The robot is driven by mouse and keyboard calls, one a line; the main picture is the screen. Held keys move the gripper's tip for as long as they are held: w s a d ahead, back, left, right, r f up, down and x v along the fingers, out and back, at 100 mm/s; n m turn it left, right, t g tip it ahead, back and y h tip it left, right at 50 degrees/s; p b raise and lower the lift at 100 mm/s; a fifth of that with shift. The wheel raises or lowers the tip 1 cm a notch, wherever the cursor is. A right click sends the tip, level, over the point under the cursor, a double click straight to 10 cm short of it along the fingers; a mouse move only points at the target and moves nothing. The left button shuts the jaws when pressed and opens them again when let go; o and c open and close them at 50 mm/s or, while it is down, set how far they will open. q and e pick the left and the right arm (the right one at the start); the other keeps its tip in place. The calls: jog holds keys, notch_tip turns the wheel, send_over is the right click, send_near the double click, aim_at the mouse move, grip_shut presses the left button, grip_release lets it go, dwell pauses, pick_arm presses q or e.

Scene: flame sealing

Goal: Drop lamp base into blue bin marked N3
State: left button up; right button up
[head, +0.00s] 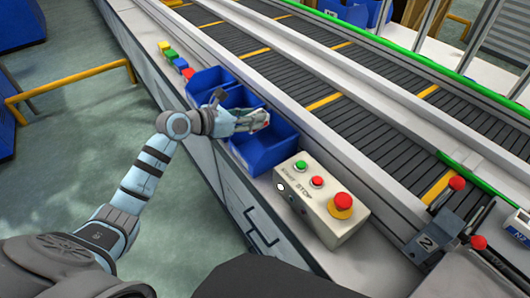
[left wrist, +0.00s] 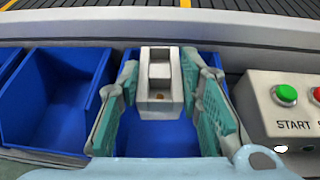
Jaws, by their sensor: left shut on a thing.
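My left gripper (head: 252,121) is over the nearest of the blue bins (head: 262,152) beside the control box. In the left wrist view, its two teal fingers (left wrist: 162,95) are shut on a pale grey block with a square opening, the lamp base (left wrist: 161,98). The lamp base is above the blue bin (left wrist: 150,141), whose inside shows below it. In the head view the lamp base is mostly hidden by the fingers. No N3 marking can be read on the bins. My right gripper is not in view.
More blue bins (head: 207,80) stand in the row farther along the ledge; one also shows in the left wrist view (left wrist: 57,98). A control box (head: 321,203) with green and red buttons is close on the right. The conveyor (head: 300,87) runs behind.

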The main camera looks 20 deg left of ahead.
pick_arm(q)
notch_tip(320, 180, down, 2)
jog(key=shift+f+b, duration=0.2)
jog(key=shift+b, duration=0.45)
jog(key=shift+r, duration=0.15)
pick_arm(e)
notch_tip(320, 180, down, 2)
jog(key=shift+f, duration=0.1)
pick_arm(q)
jog(key=o, duration=1.2)
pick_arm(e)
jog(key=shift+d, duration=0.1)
pick_arm(q)
jog(key=v, duration=1.2)
